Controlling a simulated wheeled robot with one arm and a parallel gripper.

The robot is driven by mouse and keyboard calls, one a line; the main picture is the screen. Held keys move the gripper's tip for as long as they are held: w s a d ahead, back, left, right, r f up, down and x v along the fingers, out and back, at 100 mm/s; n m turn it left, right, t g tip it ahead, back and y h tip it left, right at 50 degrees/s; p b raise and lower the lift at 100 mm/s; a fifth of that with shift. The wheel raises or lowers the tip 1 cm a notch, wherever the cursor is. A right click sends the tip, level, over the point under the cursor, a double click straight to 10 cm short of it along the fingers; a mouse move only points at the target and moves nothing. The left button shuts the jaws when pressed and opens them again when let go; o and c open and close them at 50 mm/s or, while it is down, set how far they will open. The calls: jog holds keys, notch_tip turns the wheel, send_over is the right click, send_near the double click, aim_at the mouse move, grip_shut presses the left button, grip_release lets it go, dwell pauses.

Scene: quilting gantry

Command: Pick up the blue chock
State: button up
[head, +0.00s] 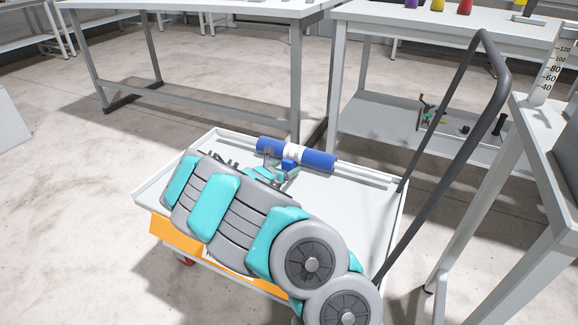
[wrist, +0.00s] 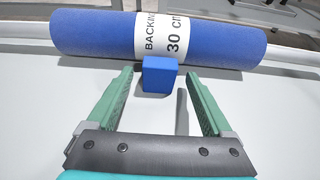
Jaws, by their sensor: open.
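The blue chock (wrist: 159,75) is a small block on the white cart top, close against the near side of a blue roll. In the wrist view it sits ahead of my gripper (wrist: 160,87), roughly midway between the two green fingers. The fingers are open and apart, with nothing between them but bare cart surface and the chock near their tips. In the head view the chock (head: 289,165) shows as a small blue patch below the roll's white band. My gripper (head: 282,178) reaches it there, partly hidden by my arm.
The blue roll (wrist: 95,35) with a white label lies along a pale bar behind the chock. The white cart (head: 362,200) has a dark push handle (head: 449,110) at right. Grey tables (head: 205,5) stand behind, and another bench stands at right.

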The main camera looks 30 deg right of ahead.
jog(key=shift+x, duration=1.35)
jog(key=shift+f, duration=0.1)
grip_shut()
